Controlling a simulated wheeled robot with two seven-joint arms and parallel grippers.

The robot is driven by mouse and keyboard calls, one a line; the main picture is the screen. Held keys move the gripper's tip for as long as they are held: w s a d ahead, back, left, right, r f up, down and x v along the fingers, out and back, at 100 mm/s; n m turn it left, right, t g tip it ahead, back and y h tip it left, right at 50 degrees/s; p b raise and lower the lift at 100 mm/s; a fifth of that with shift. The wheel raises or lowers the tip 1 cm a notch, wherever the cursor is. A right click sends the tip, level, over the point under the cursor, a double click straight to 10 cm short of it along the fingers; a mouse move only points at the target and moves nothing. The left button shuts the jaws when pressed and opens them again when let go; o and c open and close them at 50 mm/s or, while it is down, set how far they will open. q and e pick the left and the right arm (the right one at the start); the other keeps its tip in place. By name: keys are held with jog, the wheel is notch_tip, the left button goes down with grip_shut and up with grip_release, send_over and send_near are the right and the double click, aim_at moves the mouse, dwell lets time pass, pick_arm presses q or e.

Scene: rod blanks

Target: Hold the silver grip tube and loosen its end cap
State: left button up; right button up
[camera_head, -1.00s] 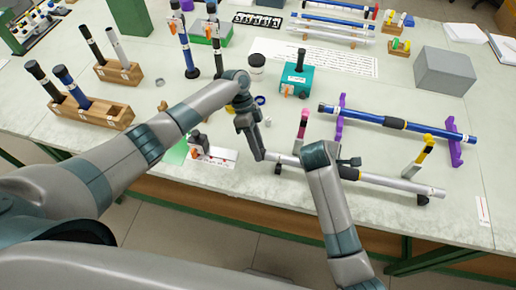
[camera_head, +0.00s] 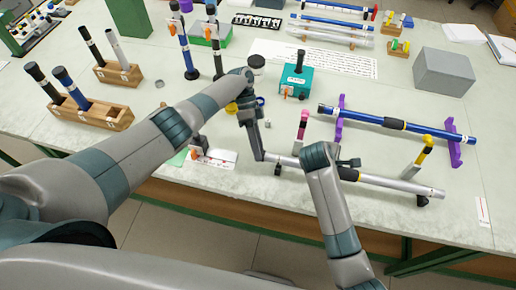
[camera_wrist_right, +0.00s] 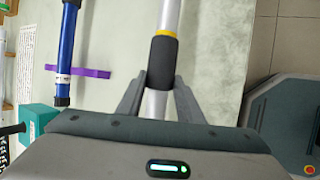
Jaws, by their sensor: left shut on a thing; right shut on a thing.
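The silver grip tube (camera_head: 400,184) lies near the front of the table, with a black grip sleeve (camera_head: 348,174) around its middle. Its right part rests by a yellow-topped support (camera_head: 424,150). My right gripper (camera_head: 343,164) is shut on the tube beside the black sleeve. The right wrist view shows its two fingers (camera_wrist_right: 157,108) on either side of the silver tube (camera_wrist_right: 168,15), just below the sleeve (camera_wrist_right: 162,65). My left gripper (camera_head: 259,156) is shut at the tube's left end, where the end cap is; its fingers hide the cap.
A blue tube (camera_head: 430,132) on purple stands (camera_head: 454,152) lies behind the silver one. A pink-topped support (camera_head: 302,126) and a teal box (camera_head: 297,78) stand behind the grippers. Wooden racks (camera_head: 95,115) are at left, a grey box (camera_head: 444,70) at right. The front right table is mostly clear.

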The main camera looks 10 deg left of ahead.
pick_arm(q)
jog(key=o, duration=1.1)
jog(key=shift+c, duration=0.2)
jog(key=v, duration=1.2)
